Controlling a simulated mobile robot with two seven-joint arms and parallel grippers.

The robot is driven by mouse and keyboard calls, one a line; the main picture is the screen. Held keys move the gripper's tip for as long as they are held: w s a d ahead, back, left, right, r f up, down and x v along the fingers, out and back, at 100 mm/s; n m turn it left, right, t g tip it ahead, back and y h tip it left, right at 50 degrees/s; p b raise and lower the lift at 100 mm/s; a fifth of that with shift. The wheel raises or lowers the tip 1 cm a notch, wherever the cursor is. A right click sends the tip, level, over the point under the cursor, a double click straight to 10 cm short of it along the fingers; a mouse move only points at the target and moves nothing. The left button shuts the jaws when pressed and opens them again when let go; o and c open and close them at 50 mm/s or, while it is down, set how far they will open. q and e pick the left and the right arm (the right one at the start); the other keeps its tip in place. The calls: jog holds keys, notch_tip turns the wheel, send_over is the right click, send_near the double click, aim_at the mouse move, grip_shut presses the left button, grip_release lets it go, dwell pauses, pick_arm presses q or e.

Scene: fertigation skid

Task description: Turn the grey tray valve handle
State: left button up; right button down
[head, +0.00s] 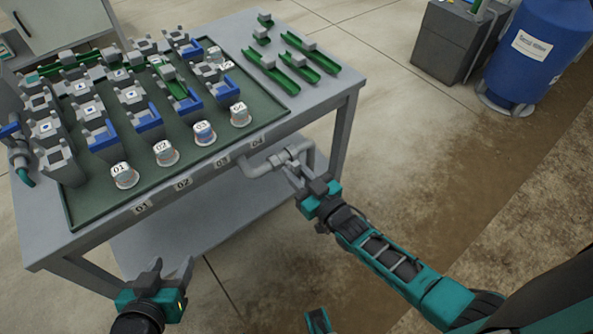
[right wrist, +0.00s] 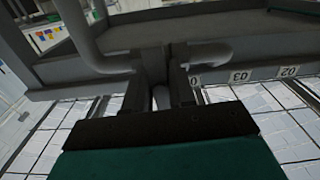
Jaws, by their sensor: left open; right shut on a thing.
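The grey valve handle (head: 281,157) sits on grey piping at the front edge of the table, near its right corner. My right gripper (head: 294,169) reaches it from the lower right and is shut on it. In the right wrist view the two dark fingers (right wrist: 166,65) close around the middle of the grey handle (right wrist: 213,53), and its rounded end shows to the right. The fingers hide the gripped part. My left gripper (head: 173,268) is open and empty, in front of the table at the lower left, away from the valve.
The grey table (head: 335,92) carries a green tray (head: 262,118) with grey and blue holders and several numbered cups. Green channel pieces (head: 308,67) lie at its right. A blue barrel (head: 535,50) and a grey cabinet (head: 452,45) stand at the back right. Floor right of the table is clear.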

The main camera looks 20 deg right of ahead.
pick_arm(q)
jog(key=shift+a, duration=0.1)
jog(key=shift+w+r, duration=0.15)
jog(key=shift+w, duration=0.05)
pick_arm(e)
jog(key=c, duration=1)
grip_release()
jog(key=shift+c, duration=0.2)
pick_arm(q)
jog(key=shift+w+r, duration=0.1)
pick_arm(e)
jog(key=shift+s, duration=0.1)
jog(key=shift+s+d, duration=0.2)
jog(key=shift+s, duration=0.15)
pick_arm(q)
jog(key=shift+s+a+r+p, duration=0.15)
jog(key=shift+s+a+p, duration=0.25)
jog(key=shift+p, duration=0.55)
pick_arm(e)
jog(key=v, duration=1.2)
pick_arm(q)
jog(key=shift+r, duration=0.1)
